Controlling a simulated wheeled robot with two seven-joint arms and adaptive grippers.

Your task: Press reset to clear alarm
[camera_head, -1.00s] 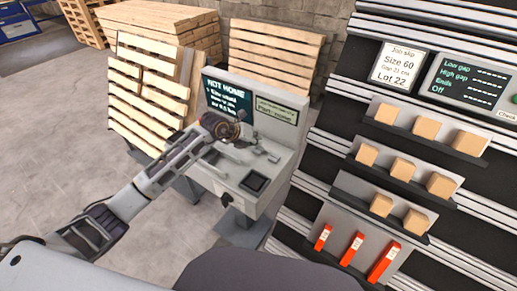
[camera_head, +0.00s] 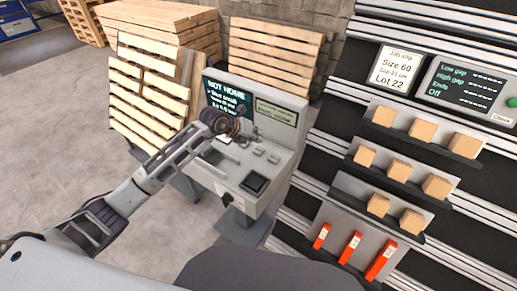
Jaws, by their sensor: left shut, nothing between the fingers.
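A grey control console (camera_head: 222,183) stands left of centre in the head view. Its dark screen (camera_head: 228,100) reads "NOT HOME", with smaller lines partly covered by my arm. A pale label panel (camera_head: 276,113) is beside the screen. Small grey keys (camera_head: 259,151) and a dark square pad (camera_head: 255,184) sit on the sloping top. I cannot tell which control is reset. My left gripper (camera_head: 240,138) is shut and empty, over the upper left of the console top. It hides part of the panel, and I cannot tell if it touches anything. My right gripper is not in view.
Wooden pallets (camera_head: 150,90) stand behind and left of the console. On the right, a rack holds several cardboard boxes (camera_head: 423,130), red-orange blocks (camera_head: 350,248), a job slip (camera_head: 397,70) and a display (camera_head: 468,87). The floor (camera_head: 60,130) at left is clear.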

